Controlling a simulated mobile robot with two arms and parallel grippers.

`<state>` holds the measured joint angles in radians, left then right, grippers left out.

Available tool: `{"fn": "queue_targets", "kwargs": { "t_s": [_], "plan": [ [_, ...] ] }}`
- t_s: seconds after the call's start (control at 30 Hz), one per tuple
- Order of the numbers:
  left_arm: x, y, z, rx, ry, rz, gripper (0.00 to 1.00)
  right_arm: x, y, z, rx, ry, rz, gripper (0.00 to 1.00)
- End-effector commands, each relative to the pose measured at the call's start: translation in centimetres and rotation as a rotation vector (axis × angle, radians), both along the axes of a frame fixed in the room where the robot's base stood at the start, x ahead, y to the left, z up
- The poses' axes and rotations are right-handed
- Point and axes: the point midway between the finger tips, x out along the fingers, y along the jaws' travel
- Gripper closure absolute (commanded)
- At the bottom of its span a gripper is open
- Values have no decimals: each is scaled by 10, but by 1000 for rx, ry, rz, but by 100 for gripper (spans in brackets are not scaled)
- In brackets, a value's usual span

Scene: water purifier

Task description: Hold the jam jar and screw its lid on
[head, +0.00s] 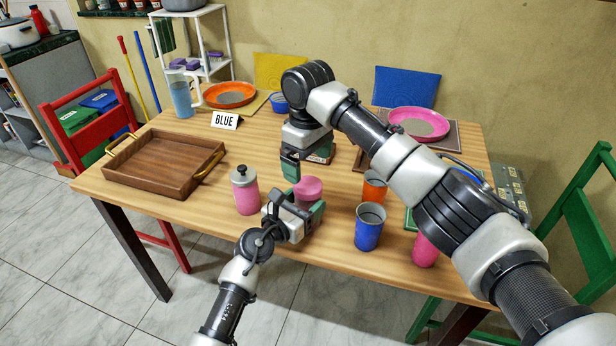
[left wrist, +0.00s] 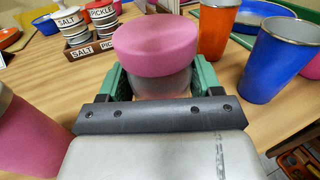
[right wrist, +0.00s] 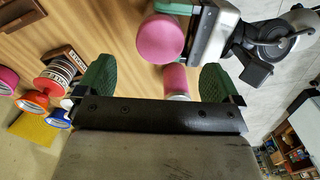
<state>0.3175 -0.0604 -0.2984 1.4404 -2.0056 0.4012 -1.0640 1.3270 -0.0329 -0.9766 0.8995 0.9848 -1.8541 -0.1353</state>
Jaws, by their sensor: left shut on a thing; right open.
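The jam jar (left wrist: 165,84) is a squat, pale, translucent jar, mostly hidden behind my left gripper. The pink lid (head: 308,188) rests on top of it; the lid also shows in the left wrist view (left wrist: 155,44) and the right wrist view (right wrist: 160,39). I cannot tell whether its thread is engaged. My left gripper (head: 296,210) is shut on the jar's sides, below the lid, near the table's front edge. My right gripper (head: 291,166) is open and empty, pointing down, above and a little behind the lid. Its fingers (right wrist: 158,84) are apart from the lid.
A pink bottle (head: 246,196) stands close left of my left gripper. A blue cup (head: 370,228) and an orange cup (head: 374,188) stand to the right. A rack of labelled jars (left wrist: 88,35) stands behind. A wooden tray (head: 160,165) lies at the left.

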Motion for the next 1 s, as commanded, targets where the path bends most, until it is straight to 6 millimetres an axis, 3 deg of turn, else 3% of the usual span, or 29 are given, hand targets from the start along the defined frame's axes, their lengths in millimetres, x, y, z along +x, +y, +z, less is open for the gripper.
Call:
{"fn": "queue_targets", "kwargs": {
  "t_s": [0.1,0.3,0.67,0.7,0.9,1.0],
  "plan": [
    [0,0,-1,1,2,0,100,0,1,26,1,-2,0,4],
    [0,0,-1,1,2,-1,100,0,0,51,0,0,-1,4],
    [0,0,-1,1,2,0,100,0,0,58,0,1,0,4],
    [0,0,-1,1,2,0,34,0,0,58,0,1,0,4],
    [0,0,-1,1,1,0,6,0,0,58,0,1,0,4],
    [0,0,0,1,1,0,6,0,0,58,0,1,0,4]
  ]
}}
